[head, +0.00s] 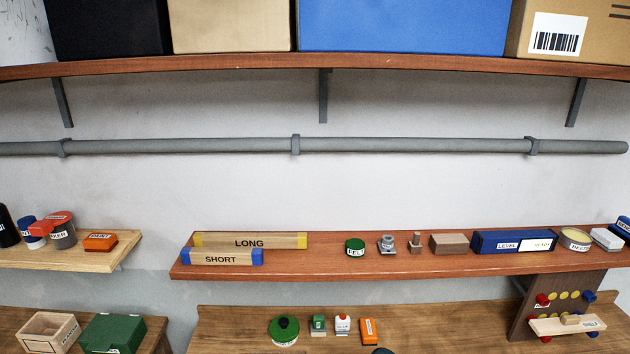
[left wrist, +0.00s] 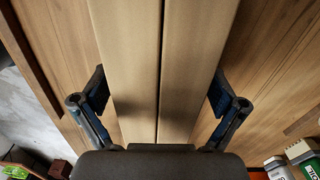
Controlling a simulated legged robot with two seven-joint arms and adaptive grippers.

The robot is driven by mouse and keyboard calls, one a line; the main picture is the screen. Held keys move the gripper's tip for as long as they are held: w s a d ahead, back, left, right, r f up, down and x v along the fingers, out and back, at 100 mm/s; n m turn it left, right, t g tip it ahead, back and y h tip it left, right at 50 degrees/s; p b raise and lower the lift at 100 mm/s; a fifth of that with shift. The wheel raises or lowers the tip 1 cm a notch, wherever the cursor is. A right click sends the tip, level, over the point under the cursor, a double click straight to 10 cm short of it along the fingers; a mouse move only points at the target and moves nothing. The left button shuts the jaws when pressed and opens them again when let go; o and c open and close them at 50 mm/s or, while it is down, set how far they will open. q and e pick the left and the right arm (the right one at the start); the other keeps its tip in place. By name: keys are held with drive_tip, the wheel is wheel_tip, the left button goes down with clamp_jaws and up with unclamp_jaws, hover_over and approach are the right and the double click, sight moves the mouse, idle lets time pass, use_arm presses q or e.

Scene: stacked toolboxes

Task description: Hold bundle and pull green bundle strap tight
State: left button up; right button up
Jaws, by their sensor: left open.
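In the left wrist view, two long beige pieces (left wrist: 125,60) lie side by side with a dark seam between them, perhaps the bundle. My left gripper (left wrist: 158,92) is open, with one dark finger on each side of the pair. I see a gap between the fingers and the pieces, and I cannot tell whether they touch anywhere. No green strap can be made out in either view. My right gripper is not in view.
A wooden surface (left wrist: 270,65) lies beside the beige pieces. In the head view, the middle shelf (head: 330,266) holds LONG (head: 275,241) and SHORT (head: 208,257) bars and several small items. A pipe (head: 400,145) crosses the wall.

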use_arm(q)
wheel_tip(320, 180, up, 20)
idle(0.8)
drive_tip(key=shift+w+f, duration=0.1)
drive_tip(key=shift+f, duration=0.05)
